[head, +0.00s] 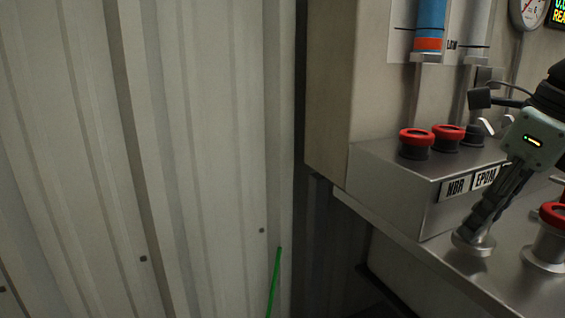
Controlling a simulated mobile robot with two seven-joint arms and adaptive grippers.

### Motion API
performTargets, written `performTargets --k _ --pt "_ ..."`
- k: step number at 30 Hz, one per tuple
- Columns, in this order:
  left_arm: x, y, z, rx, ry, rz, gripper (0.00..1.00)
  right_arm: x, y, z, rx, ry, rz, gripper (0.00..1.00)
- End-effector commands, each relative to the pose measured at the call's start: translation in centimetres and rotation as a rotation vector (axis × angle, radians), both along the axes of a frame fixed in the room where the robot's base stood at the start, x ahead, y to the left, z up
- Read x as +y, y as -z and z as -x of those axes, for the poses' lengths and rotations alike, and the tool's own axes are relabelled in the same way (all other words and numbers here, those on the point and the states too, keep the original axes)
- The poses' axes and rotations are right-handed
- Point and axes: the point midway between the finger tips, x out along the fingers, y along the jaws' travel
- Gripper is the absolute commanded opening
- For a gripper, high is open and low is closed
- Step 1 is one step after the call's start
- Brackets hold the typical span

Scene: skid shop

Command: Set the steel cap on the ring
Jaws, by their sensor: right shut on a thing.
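My right gripper (480,226) comes in from the right and points down to the left, its dark fingers shut on the steel cap (473,245). The cap is a shiny round disc with a short neck, low over the steel counter; I cannot tell whether it touches the counter. A red ring (554,213) sits on a flanged steel fitting (544,250) to the right of the cap, apart from it and cut by the picture's edge. My left gripper is not in view.
A raised steel box (410,175) with NBR and EPDM labels stands behind the cap, carrying two red rings (416,136) on black posts. A blue and orange tube (430,25) and a gauge (529,8) are above. A corrugated wall (150,150) fills the left.

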Motion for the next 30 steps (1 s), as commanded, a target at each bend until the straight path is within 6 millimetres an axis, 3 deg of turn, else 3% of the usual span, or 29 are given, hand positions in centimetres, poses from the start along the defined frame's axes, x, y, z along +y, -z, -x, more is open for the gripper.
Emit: performTargets --k 1,4,15,20,29,30 --pt "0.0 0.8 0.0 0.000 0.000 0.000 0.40 0.0 1.0 0.0 0.000 -0.001 0.000 0.02" --pt "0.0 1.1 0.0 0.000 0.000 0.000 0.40 0.0 1.5 0.0 -0.001 -0.001 0.001 0.02" --pt "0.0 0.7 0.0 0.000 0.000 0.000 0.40 0.0 1.2 0.0 0.000 0.000 0.001 0.02" --pt "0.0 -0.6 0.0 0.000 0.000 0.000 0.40 0.0 -0.6 -0.1 -0.003 0.001 0.001 0.02" --pt "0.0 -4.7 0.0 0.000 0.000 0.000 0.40 0.0 -6.6 0.0 -0.002 -0.001 0.000 0.02" --pt "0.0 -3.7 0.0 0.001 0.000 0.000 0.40 0.0 -5.5 0.0 0.002 0.000 0.000 0.02"
